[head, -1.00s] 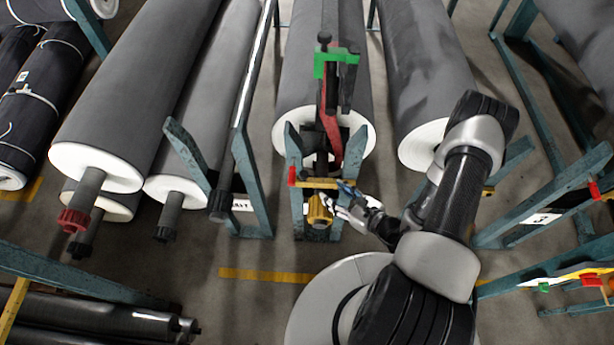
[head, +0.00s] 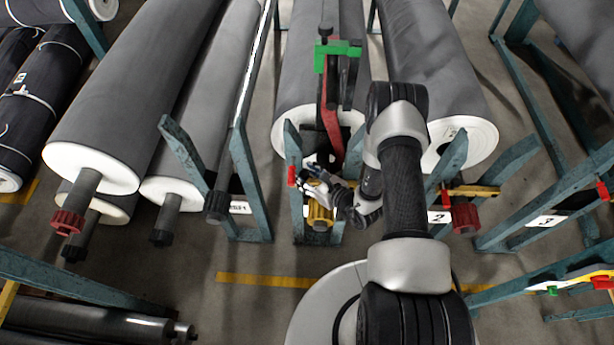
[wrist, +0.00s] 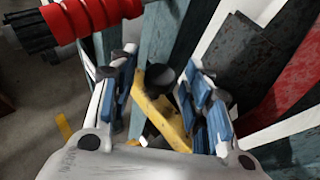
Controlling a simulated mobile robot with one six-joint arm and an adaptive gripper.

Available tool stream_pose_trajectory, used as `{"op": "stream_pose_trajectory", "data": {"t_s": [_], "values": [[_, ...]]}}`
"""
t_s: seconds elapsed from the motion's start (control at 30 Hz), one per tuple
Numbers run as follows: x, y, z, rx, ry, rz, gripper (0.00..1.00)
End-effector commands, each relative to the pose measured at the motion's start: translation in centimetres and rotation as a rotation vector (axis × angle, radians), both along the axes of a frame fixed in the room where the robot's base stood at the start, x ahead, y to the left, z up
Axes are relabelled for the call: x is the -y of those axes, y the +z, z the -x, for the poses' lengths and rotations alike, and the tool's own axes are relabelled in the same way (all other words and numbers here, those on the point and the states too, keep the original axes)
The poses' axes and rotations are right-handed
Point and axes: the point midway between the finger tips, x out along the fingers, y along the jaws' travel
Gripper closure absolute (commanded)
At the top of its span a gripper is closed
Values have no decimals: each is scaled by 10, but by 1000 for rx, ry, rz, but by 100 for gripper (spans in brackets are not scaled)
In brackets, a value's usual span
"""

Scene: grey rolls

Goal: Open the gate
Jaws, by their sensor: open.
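The gate is a yellow bar (wrist: 160,105) at the front of the middle rack. In the head view my arm and gripper cover most of it, and a red piece (head: 291,176) shows at its left end. My gripper (head: 312,172) is over the bar, in front of the middle roll. In the wrist view my gripper (wrist: 160,72) is open, its blue-padded fingers on either side of the bar. A round black knob (wrist: 161,78) shows between the fingertips. I cannot tell whether a finger touches the bar.
Teal posts (head: 244,180) stand close on both sides. A red and green lever assembly (head: 334,95) rises behind. Another yellow bar (head: 474,190) crosses the rack to the right. The floor in front is open.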

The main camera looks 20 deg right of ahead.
Motion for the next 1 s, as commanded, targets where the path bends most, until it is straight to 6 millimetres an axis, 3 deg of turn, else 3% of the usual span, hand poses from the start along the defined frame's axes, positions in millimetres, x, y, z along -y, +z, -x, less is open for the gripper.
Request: {"op": "stream_pose_trajectory", "data": {"t_s": [0.13, 0.77, 1.0], "values": [[0, 0, 0, 0, 0, 0, 57], [0, 0, 1, 0, 0, 0, 99], [0, 0, 1, -1, 0, 0, 100]]}}
